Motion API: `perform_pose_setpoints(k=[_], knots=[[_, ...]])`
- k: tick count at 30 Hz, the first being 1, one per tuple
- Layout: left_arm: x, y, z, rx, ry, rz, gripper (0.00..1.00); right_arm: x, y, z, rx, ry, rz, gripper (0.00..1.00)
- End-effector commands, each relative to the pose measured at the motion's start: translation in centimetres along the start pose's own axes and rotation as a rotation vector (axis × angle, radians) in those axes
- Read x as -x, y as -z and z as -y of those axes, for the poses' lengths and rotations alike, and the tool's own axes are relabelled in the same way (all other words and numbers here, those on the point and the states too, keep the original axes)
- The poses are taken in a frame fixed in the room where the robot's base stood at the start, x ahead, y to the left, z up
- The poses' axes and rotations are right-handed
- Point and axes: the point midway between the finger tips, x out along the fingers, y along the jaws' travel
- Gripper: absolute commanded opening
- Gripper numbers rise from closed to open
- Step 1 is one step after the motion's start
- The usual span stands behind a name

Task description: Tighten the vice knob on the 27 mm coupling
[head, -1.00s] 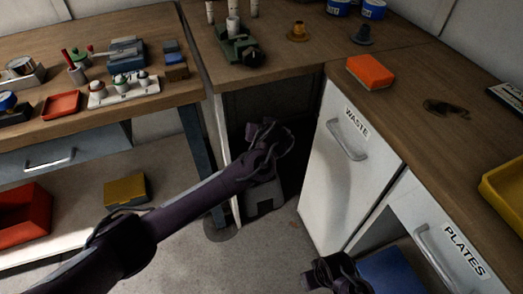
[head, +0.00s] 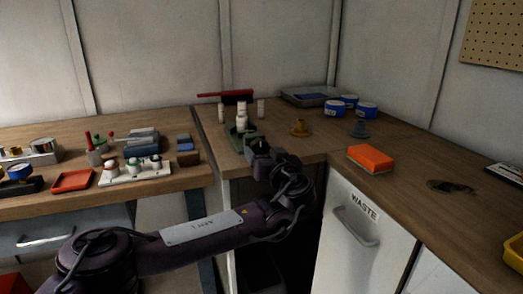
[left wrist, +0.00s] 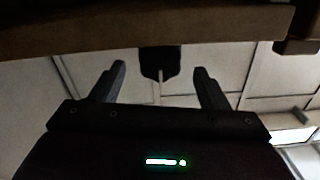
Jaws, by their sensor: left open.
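The small green vice (head: 240,131) stands on the wooden worktop near its front corner. A white stepped coupling (head: 241,114) stands upright in it. The vice knob cannot be made out in the head view; my left gripper and wrist are in front of the vice's near end. My left gripper (head: 262,150) is raised at the worktop's front edge, just below and right of the vice. In the left wrist view its two fingers (left wrist: 160,85) are apart. A dark block with a pale strip (left wrist: 160,62) shows between them; I cannot tell what it is. My right gripper is out of view.
White fittings (head: 221,112) stand beside the vice. The WASTE cabinet (head: 362,225) is below.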

Motion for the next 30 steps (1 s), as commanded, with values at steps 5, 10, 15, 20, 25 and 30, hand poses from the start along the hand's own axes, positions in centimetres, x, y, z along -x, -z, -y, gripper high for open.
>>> perform_pose_setpoints(k=[5, 10, 15, 20, 25, 30], knots=[[-2.0, 0.1, -0.1, 0.000, 0.000, 0.000, 0.69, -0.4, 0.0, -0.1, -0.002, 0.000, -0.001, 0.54], [-2.8, 0.0, -0.1, 0.000, -0.001, 0.001, 0.69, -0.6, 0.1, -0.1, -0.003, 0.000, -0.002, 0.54], [-2.8, -0.1, -0.1, -0.001, -0.002, 0.001, 0.69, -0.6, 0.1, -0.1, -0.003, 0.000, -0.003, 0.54], [-2.8, -0.1, -0.1, -0.001, -0.002, 0.001, 0.54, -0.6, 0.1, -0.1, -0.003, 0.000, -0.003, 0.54], [-2.8, -0.1, -0.1, -0.001, -0.002, 0.001, 0.32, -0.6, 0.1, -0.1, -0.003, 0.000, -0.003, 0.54], [-2.8, -0.2, -0.1, -0.013, -0.002, 0.001, 0.24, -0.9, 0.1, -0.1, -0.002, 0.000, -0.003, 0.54]])
